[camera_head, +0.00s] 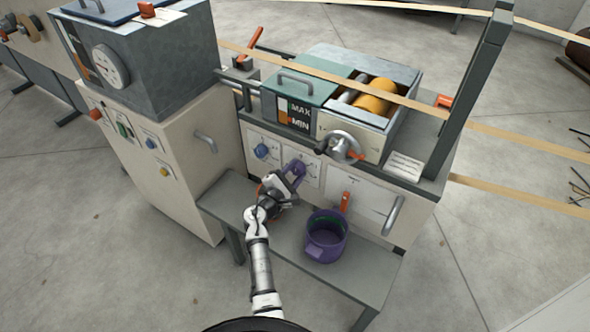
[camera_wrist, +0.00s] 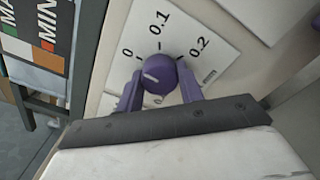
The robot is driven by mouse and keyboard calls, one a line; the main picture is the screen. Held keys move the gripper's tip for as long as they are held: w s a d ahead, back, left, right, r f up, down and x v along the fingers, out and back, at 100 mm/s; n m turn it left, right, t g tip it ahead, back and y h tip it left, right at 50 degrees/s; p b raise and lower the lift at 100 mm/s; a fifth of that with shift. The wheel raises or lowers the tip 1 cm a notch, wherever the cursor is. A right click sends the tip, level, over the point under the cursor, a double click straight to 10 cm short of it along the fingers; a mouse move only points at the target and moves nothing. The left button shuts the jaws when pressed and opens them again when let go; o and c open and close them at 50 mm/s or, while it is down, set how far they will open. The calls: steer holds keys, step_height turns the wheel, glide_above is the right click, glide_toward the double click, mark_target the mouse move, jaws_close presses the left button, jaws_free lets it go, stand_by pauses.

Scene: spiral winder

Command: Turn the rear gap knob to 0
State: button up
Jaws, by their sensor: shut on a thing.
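A round purple knob (camera_wrist: 157,84) sits on a white dial plate (camera_wrist: 185,40) marked 0, 0.1 and 0.2 in the wrist view. A short pale pointer mark shows on the knob's face; I cannot tell exactly which number it points to. My gripper (camera_wrist: 161,74) has its two purple fingers shut on the knob, one on each side. In the head view my gripper (camera_head: 295,170) reaches the middle panel on the machine front, and its fingers hide the knob there.
A blue knob (camera_head: 261,151) is on the panel to the left. A purple pot (camera_head: 326,240) stands on the grey bench (camera_head: 372,268) to the right of my arm. Above are a metal handwheel (camera_head: 340,147) and a MAX/MIN gauge (camera_head: 297,113). An orange lever (camera_head: 345,201) is behind the pot.

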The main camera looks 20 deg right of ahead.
steer(key=shift+n, duration=0.4)
steer(key=o, duration=1)
steer(key=shift+a, duration=0.1)
steer(key=b+v, duration=0.1)
steer(key=v, duration=1.2)
steer(key=shift+s+a, duration=0.25)
steer(key=shift+a, duration=0.05)
